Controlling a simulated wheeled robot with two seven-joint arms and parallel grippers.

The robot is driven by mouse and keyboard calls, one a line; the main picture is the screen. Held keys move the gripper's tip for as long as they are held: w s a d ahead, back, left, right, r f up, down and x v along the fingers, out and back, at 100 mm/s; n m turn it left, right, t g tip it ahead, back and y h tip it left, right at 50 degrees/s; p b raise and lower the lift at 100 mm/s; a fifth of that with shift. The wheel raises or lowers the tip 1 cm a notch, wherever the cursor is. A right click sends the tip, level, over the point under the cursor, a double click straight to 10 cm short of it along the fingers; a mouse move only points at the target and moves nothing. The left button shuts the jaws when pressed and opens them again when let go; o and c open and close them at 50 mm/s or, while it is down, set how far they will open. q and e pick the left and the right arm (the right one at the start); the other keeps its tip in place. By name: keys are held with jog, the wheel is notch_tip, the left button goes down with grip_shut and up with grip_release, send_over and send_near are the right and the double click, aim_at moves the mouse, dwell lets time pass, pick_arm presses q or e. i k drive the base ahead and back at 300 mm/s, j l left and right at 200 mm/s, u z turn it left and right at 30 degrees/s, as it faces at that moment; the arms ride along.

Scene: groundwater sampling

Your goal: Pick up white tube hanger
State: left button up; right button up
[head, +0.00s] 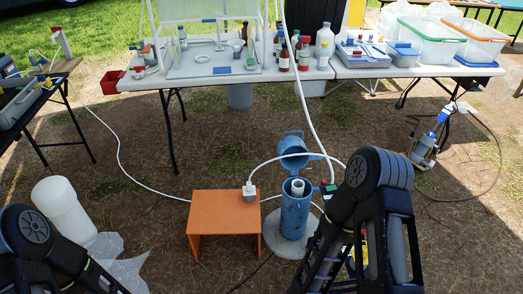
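A small white fitting with a grey lower part (250,188) sits at the right edge of the orange stool (224,207). A white tube (292,155) arcs from it over the blue well pipe. It may be the white tube hanger, but it is too small to tell for sure. The blue well pipe (294,215) stands upright on a round grey pad, its cap (292,143) tipped open, with a white inner pipe (297,186) showing. My arms show at the bottom left and bottom right. Neither gripper's fingertips are in view.
A long white table (150,82) with bottles and bins crosses the back. A blue-and-white device (428,145) with a dark cable stands at the right. White tubing trails on the ground.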

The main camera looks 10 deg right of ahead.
aim_at(248, 191)
jog(key=i+z, duration=0.15)
jog(key=i, duration=1.6)
jog(key=j+z, duration=0.1)
jog(key=z, duration=1.7)
